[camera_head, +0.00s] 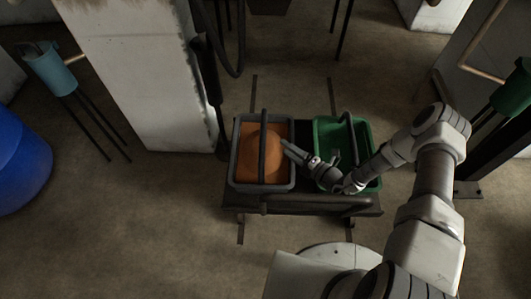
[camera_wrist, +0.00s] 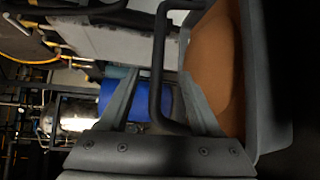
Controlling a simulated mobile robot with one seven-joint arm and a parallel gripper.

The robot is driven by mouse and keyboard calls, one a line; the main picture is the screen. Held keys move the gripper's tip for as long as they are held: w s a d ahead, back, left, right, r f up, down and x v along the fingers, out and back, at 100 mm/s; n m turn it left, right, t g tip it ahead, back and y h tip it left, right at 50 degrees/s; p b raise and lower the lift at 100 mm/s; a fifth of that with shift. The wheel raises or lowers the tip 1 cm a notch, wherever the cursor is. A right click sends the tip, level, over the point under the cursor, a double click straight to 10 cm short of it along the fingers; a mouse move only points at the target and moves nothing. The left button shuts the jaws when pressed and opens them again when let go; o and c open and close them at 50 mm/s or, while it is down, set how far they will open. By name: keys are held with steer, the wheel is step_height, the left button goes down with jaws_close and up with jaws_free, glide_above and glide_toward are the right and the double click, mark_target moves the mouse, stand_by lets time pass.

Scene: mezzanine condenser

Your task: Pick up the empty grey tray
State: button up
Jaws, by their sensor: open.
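The grey tray (camera_head: 235,165) sits on the left of a low dark stand, with a dark bar handle (camera_head: 263,140) arching over it. Its inside is orange-brown with a rounded patch; I cannot tell whether this is lining or contents. In the wrist view the tray (camera_wrist: 267,100) fills the right side. My gripper (camera_head: 288,146) is open and empty at the tray's right rim. In the wrist view the tray's handle (camera_wrist: 156,75) shows between the open fingers (camera_wrist: 160,85); I cannot tell how far ahead of them it is.
A green tray (camera_head: 370,140) with a dark handle stands on the right of the same stand (camera_head: 310,203), under my arm. A pale pillar (camera_head: 140,80) rises behind left. A blue barrel (camera_head: 20,160) stands far left. The floor in front left is clear.

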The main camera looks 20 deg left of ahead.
mark_target(265, 135)
steer(key=b+x, duration=0.1)
steer(key=x, duration=0.3)
steer(key=b+x, duration=0.1)
steer(key=x, duration=0.3)
steer(key=b+x, duration=0.1)
steer(key=x, duration=0.2)
steer(key=shift+s+a+b, duration=0.2)
steer(key=shift+a+b, duration=0.15)
steer(key=shift+a, duration=0.25)
jaws_close()
stand_by(0.6)
steer(key=shift+w+a+r, duration=0.1)
steer(key=shift+w+r, duration=0.05)
steer(key=shift+r, duration=0.15)
